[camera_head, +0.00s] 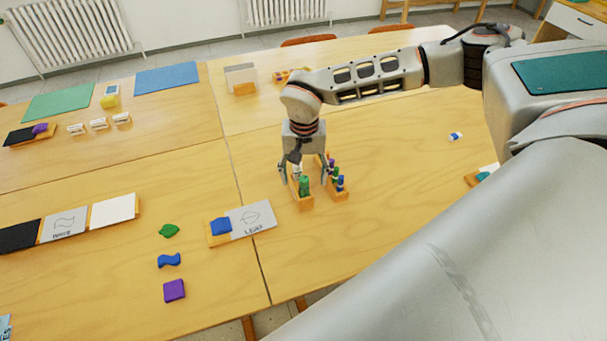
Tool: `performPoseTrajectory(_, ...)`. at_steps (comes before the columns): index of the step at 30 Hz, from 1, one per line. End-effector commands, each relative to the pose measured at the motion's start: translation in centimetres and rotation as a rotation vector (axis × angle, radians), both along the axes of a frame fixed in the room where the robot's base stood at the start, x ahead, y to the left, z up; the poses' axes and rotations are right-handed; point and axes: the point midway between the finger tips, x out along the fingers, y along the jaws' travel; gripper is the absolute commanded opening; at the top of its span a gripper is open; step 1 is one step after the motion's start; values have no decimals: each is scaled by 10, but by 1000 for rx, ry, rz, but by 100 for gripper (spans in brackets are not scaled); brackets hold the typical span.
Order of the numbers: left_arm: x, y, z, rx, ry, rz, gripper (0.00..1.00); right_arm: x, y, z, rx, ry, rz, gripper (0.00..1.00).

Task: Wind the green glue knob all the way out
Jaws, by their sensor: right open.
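A green glue stick (304,186) stands upright in a small wooden holder (301,203) on the right-hand table. My right gripper (304,172) points down over this holder, with one finger at its left side and the other at its right. It is open, and the green piece shows between and in front of the fingers. I cannot tell whether a finger touches it. A paler piece behind it is partly hidden by the gripper. My left gripper is out of view.
A second wooden holder (340,195) with several coloured sticks stands close on the right. A card board with a blue piece (221,226) lies to the left. Green, blue and purple (174,290) shapes lie further left. The table right of the holders is mostly clear.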

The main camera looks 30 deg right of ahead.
Motion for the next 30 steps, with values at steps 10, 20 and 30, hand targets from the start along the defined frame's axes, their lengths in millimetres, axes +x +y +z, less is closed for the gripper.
performPoseTrajectory(10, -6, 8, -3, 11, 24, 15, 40, 1, 0, 0, -1, -2, 245, 62)
performPoseTrajectory(20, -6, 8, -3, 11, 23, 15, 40, 0, 0, 0, 0, 0, 435, 62)
performPoseTrajectory(30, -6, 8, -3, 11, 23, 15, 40, 1, -1, 0, 0, 0, 431, 62)
